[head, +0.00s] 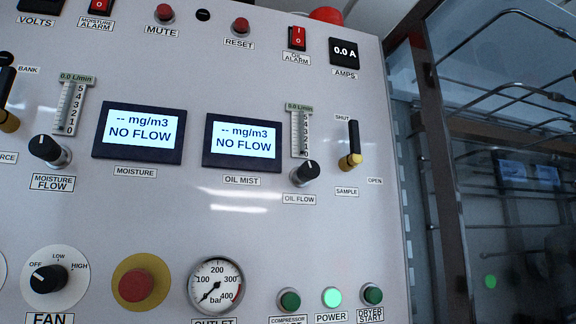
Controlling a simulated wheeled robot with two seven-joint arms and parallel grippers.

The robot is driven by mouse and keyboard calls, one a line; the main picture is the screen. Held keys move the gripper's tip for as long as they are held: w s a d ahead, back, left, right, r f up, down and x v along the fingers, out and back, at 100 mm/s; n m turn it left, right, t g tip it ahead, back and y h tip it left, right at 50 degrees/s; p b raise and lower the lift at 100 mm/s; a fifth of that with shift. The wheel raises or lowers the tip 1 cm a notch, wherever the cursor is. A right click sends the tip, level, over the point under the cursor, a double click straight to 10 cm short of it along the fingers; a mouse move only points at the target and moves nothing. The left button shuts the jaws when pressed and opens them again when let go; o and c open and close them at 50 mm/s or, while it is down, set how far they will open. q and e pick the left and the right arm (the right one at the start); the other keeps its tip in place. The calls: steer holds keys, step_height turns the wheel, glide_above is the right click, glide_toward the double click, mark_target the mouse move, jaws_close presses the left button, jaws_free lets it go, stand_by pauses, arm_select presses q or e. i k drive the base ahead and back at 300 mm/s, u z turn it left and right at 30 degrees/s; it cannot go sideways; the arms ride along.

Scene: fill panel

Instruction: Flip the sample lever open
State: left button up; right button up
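The sample lever (354,138) is on the right side of the grey panel (240,180). It has a black handle pointing up from a brass pivot (350,161). The handle's top is by the SHUT label (342,117). The SAMPLE label (347,191) is below the pivot and the OPEN label (375,181) is to its lower right. Neither of my grippers shows in the head view.
Left of the lever are the oil flow knob (303,172) and the oil mist display (242,143), reading NO FLOW. A lit green power button (331,298) is below. A glass door with a dark frame (440,150) stands right of the panel edge.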

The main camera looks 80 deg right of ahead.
mark_target(355, 157)
steer(key=z, duration=1)
steer(key=i, duration=0.2)
steer(key=z, duration=0.6)
steer(key=k, duration=0.8)
steer(key=z, duration=0.55)
